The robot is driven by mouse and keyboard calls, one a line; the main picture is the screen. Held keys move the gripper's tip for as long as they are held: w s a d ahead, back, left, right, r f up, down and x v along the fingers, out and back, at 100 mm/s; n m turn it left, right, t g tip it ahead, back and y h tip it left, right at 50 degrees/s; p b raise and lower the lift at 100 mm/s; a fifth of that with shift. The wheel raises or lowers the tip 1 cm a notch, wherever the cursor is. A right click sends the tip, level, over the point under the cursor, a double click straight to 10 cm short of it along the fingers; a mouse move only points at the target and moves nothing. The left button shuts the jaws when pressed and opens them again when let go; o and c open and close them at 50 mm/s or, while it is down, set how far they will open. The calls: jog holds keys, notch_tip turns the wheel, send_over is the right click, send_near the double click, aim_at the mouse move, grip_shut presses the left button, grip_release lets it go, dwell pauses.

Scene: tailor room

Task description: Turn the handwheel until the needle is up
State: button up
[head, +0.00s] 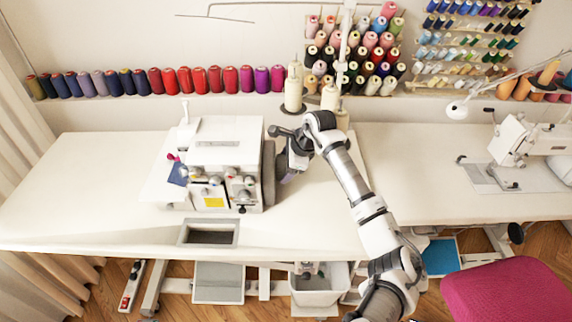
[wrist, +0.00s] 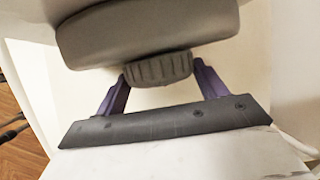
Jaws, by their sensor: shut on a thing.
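A white overlock-type sewing machine (head: 225,155) stands on the white table, its grey right side towards my arm. My gripper (head: 283,172) is at that right side in the head view. In the wrist view, the ribbed grey handwheel (wrist: 158,69) sticks out below a rounded grey housing (wrist: 150,28). The purple fingers of my gripper (wrist: 161,75) lie on either side of the handwheel and are shut on it. The handwheel is hidden in the head view. The needle is too small to make out, so its height cannot be told.
Cream thread cones (head: 293,90) stand close behind my arm. A second sewing machine (head: 535,145) is on the right-hand table. The white table (head: 90,190) is clear left of the machine. A pink stool (head: 505,292) stands at the front right.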

jog(key=o, duration=1)
jog(key=shift+c, duration=0.2)
jog(key=b+v, duration=0.4)
jog(key=v, duration=0.9)
jog(key=shift+d+r+b, duration=0.25)
jog(key=shift+r+b, duration=0.05)
jog(key=shift+r, duration=0.05)
jog(key=shift+s, duration=0.1)
